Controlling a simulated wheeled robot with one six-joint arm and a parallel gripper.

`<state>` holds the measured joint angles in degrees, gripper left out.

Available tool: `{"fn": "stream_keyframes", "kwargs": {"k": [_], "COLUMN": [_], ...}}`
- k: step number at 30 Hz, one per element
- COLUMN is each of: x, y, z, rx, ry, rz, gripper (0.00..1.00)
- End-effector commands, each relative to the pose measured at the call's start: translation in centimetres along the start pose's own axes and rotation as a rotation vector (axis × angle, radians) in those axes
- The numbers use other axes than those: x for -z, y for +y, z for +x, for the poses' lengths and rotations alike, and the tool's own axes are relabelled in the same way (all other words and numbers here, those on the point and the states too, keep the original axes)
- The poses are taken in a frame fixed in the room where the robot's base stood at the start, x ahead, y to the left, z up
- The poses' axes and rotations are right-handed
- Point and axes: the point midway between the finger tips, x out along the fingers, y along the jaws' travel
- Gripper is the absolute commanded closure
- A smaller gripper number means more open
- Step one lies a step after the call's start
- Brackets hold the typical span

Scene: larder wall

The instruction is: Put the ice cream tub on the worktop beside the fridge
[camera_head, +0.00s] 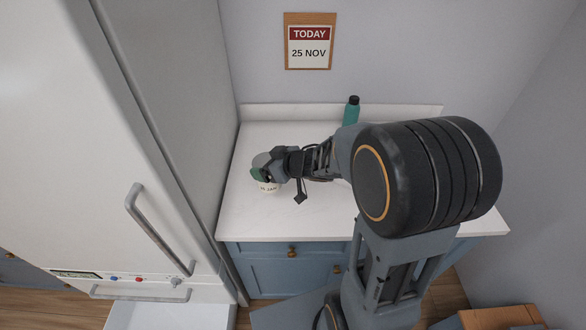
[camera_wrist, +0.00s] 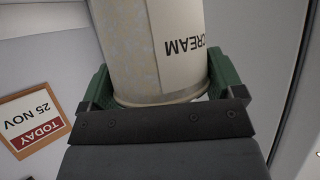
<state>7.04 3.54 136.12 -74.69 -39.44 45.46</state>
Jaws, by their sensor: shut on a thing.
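The ice cream tub (camera_wrist: 150,45) is a cream-coloured round tub with dark lettering, of which "CREAM" shows upside down in the wrist view. My gripper (camera_wrist: 158,90) has its green fingers on both sides of the tub and is shut on it. In the head view the tub (camera_head: 268,186) is at the left part of the white worktop (camera_head: 325,215), near the fridge (camera_head: 75,150). My gripper (camera_head: 262,174) reaches it from the right. I cannot tell whether the tub's base touches the worktop. Part of the tub is hidden by my gripper.
A teal bottle (camera_head: 351,111) with a dark cap stands at the back of the worktop. A calendar (camera_head: 309,42) reading "25 NOV" hangs on the wall. Blue cabinets (camera_head: 285,267) are below. The fridge has long handles and its lower drawer (camera_head: 170,315) appears pulled out.

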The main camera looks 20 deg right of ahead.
Motion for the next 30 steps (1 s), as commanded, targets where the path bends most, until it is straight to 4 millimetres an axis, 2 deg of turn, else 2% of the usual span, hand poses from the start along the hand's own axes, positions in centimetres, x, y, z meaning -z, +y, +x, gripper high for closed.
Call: {"fn": "stream_keyframes", "kwargs": {"k": [1, 4, 6, 12, 22, 30], "x": [-0.5, -1.4, -2.7, -4.9, -6.6, -9.0], "y": [1.3, 3.3, 4.1, 6.3, 8.0, 8.0], "z": [0.3, 1.0, 1.9, 3.1, 3.9, 5.2], "rx": [0.002, 0.012, 0.019, 0.019, 0.016, 0.016], "ry": [-0.001, -0.001, -0.002, 0.001, 0.001, 0.002], "rz": [0.003, -0.002, -0.004, -0.009, -0.006, -0.008], "gripper": [0.47, 0.47, 0.47, 0.47, 0.47, 0.47]}}
